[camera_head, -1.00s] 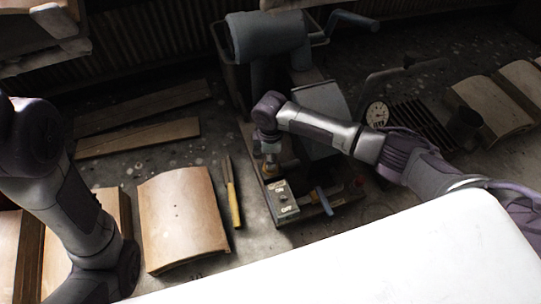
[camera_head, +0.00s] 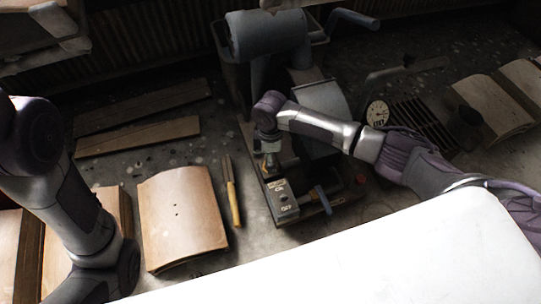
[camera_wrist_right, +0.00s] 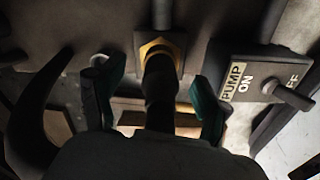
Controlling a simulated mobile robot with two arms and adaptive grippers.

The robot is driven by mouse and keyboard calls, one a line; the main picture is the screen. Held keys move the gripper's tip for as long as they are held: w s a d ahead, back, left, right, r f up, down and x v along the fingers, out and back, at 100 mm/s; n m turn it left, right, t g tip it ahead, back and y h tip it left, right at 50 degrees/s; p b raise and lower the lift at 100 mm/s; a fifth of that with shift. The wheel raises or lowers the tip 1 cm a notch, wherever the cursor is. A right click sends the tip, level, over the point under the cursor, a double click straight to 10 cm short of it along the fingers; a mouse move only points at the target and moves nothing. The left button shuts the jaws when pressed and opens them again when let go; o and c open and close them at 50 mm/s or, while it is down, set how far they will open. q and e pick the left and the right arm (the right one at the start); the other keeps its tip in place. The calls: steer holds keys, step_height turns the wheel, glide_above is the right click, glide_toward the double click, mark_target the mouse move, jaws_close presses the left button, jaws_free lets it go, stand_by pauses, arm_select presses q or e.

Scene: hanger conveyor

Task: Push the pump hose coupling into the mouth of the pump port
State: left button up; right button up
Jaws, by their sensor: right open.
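The yellow-rimmed pump port (camera_wrist_right: 160,52) is at the upper middle of the right wrist view; its yellow also shows in the head view (camera_head: 270,169). A dark, round hose coupling (camera_wrist_right: 159,82) lies in line with it, its far end at the yellow rim. How deep it sits in the mouth I cannot tell. My right gripper (camera_wrist_right: 155,92) is open, one teal-tipped finger on each side of the coupling, with gaps visible. In the head view my right gripper (camera_head: 268,148) is just above the port. My left arm is at the left; its gripper is out of sight.
A pump switch box (camera_head: 282,200) with ON and OFF marks stands close to the port; its lever (camera_wrist_right: 288,95) sticks out in the wrist view. A blue-handled valve (camera_head: 323,199), a gauge (camera_head: 377,113) and a yellow-handled tool (camera_head: 232,195) are nearby. A curved wooden panel (camera_head: 180,218) lies left.

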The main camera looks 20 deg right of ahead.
step_height(320, 180, up, 12)
stand_by(0.6)
